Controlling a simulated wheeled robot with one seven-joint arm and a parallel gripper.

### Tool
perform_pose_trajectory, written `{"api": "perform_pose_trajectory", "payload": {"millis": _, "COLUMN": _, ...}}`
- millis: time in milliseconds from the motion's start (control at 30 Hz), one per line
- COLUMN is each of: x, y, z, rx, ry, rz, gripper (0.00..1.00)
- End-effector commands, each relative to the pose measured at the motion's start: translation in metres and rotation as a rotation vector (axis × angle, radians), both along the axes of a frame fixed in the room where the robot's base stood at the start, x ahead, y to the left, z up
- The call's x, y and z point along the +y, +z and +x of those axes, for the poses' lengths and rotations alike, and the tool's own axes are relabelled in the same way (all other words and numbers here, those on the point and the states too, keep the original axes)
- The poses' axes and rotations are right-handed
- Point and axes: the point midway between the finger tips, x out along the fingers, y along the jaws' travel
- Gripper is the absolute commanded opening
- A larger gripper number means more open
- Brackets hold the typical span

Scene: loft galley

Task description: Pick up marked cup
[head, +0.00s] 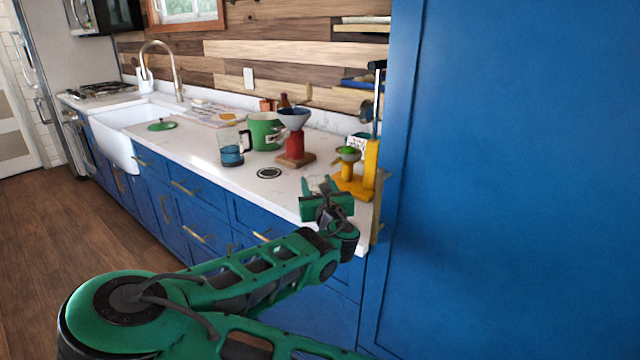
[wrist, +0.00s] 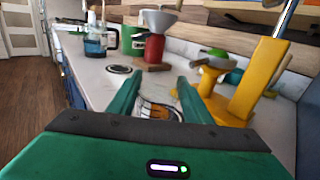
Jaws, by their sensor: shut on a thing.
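A pale cup (wrist: 160,111) with orange and dark colouring sits between my gripper's green fingers in the wrist view. My gripper (wrist: 158,90) is shut on it, one finger on each side. Its lower part is hidden by the gripper body. In the head view my gripper (head: 319,186) is at the near right end of the white counter, and the cup is mostly hidden there. I cannot tell whether the cup touches the counter. A round dark-ringed mark (head: 269,173) lies on the counter left of my gripper; it also shows in the wrist view (wrist: 119,69).
A yellow press (head: 362,180) stands close right of my gripper, beside the tall blue cabinet (head: 510,180). A red dripper stand (head: 295,147), a green mug (head: 264,130) and a glass mug with blue liquid (head: 231,150) stand farther back. Counter around the ringed mark is clear.

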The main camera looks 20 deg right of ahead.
Motion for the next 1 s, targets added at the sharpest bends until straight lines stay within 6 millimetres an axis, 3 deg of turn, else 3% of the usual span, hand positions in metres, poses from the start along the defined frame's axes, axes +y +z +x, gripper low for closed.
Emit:
{"api": "perform_pose_trajectory", "payload": {"millis": 533, "x": 0.067, "y": 0.0, "z": -0.097, "rx": 0.0, "ry": 0.002, "rz": 0.0, "gripper": 0.22}}
{"api": "perform_pose_trajectory", "payload": {"millis": 1000, "x": 0.083, "y": 0.001, "z": -0.121, "rx": -0.001, "ry": -0.003, "rz": 0.0, "gripper": 0.22}}
